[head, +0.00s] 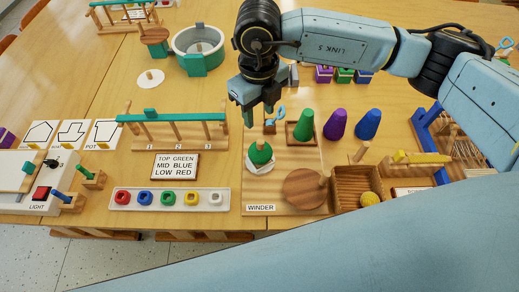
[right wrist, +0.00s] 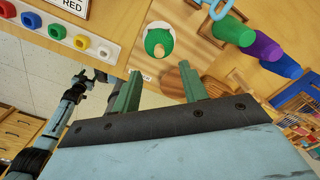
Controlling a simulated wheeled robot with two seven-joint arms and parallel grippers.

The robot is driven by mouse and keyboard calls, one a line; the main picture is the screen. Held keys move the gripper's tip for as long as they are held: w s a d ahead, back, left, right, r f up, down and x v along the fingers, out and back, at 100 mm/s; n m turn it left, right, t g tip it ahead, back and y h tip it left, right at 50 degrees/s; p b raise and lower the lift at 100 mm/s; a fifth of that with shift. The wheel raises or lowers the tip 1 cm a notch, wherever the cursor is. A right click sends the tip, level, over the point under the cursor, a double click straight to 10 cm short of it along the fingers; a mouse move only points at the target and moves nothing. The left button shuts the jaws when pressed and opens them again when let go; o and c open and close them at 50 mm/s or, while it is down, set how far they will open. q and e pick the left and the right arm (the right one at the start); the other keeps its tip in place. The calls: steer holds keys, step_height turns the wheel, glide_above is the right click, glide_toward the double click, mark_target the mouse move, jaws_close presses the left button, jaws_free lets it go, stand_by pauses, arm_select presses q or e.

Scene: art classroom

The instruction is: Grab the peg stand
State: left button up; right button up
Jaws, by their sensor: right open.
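No object carries the name peg stand. In the right wrist view a wooden disc (right wrist: 174,84) shows partly hidden behind my fingers. A green wound ball on a peg (head: 260,153) stands left of it. My right gripper (head: 257,112) is open and empty, above the board's far end; its fingers also show in the right wrist view (right wrist: 158,92). My left arm appears at the left of that view; its jaws are unclear.
Green, purple (head: 336,124) and blue (head: 368,124) cones stand behind the disc. A wooden rack with a green bar (head: 172,118) and a bead tray (head: 170,209) lie left. A round basin (head: 200,48) stands farther back.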

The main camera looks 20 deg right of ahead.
mark_target(261, 142)
step_height(261, 142, down, 6)
steer(key=shift+s+f, duration=0.1)
steer(key=shift+f, duration=0.05)
steer(key=f, duration=0.5)
steer(key=shift+s+d+f, duration=0.1)
steer(key=shift+s+f, duration=0.05)
steer(key=shift+s, duration=0.2)
jaws_close()
